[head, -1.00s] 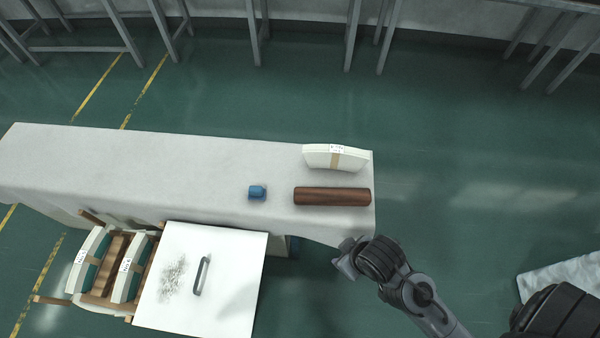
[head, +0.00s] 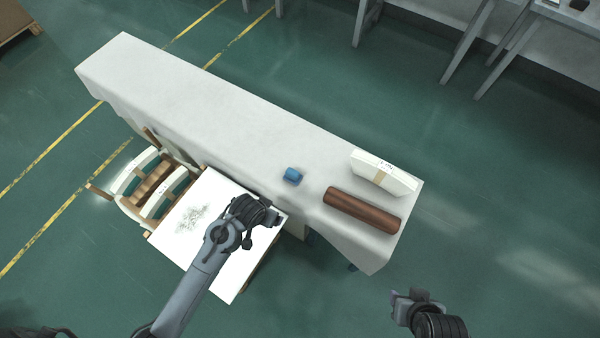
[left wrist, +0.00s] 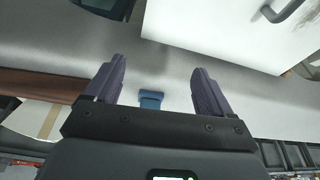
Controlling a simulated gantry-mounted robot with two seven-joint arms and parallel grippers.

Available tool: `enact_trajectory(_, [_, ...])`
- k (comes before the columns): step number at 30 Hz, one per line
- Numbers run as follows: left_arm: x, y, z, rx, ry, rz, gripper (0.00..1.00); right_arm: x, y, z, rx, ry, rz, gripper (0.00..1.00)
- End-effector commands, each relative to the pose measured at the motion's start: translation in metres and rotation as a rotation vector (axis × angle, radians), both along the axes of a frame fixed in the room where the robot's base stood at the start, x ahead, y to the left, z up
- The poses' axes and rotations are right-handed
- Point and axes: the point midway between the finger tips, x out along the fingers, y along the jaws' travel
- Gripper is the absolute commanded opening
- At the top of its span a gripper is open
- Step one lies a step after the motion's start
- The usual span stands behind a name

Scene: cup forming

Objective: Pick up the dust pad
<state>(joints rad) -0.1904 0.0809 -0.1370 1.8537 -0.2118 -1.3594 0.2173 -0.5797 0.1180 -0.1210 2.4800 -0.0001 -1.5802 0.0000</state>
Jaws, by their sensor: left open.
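The dust pad, a small blue block (head: 292,176), lies on the grey-white cloth-covered table (head: 190,100), left of a brown roller. My left gripper (head: 262,218) is over the right part of a white board, a little below and left of the pad in the head view. In the left wrist view the left gripper (left wrist: 158,78) is open and empty, and the blue pad (left wrist: 151,100) shows beyond it, between the fingers and partly hidden by the gripper body. My right gripper (head: 408,298) is off the table's right end; its jaws are unclear.
The brown roller (head: 362,209) and a white banded stack (head: 383,172) lie at the table's right end. The white board (head: 205,195) has grey dust-like marks; its dark handle (left wrist: 284,9) shows in the left wrist view. A wooden rack (head: 150,185) stands left.

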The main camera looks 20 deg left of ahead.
Motion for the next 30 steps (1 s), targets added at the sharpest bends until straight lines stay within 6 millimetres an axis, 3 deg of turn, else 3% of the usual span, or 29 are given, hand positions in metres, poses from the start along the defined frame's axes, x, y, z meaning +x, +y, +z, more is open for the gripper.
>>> enact_trajectory(1, [0.021, -0.003, 0.007, -0.004, -0.011, -0.003, 0.83, 0.0, 0.0, 0.008, 0.0, 0.0, 0.0, 0.43])
enact_trajectory(6, [0.087, -0.012, 0.026, -0.017, -0.057, -0.015, 0.83, 0.0, 0.0, 0.019, -0.001, 0.0, -0.001, 0.43])
enact_trajectory(12, [0.131, -0.019, 0.047, -0.023, -0.091, -0.027, 0.83, 0.0, 0.0, 0.025, -0.001, 0.0, -0.001, 0.43])
enact_trajectory(18, [0.149, -0.021, 0.034, -0.025, -0.099, -0.03, 0.83, 0.0, 0.0, 0.017, -0.001, -0.001, 0.0, 0.43])
enact_trajectory(24, [0.158, -0.023, 0.01, -0.024, -0.099, -0.031, 0.83, 0.0, -0.001, 0.007, -0.002, 0.0, 0.0, 0.43])
enact_trajectory(30, [0.163, -0.023, 0.0, -0.024, -0.101, -0.029, 0.83, 0.0, -0.001, 0.004, -0.004, -0.001, 0.002, 0.43])
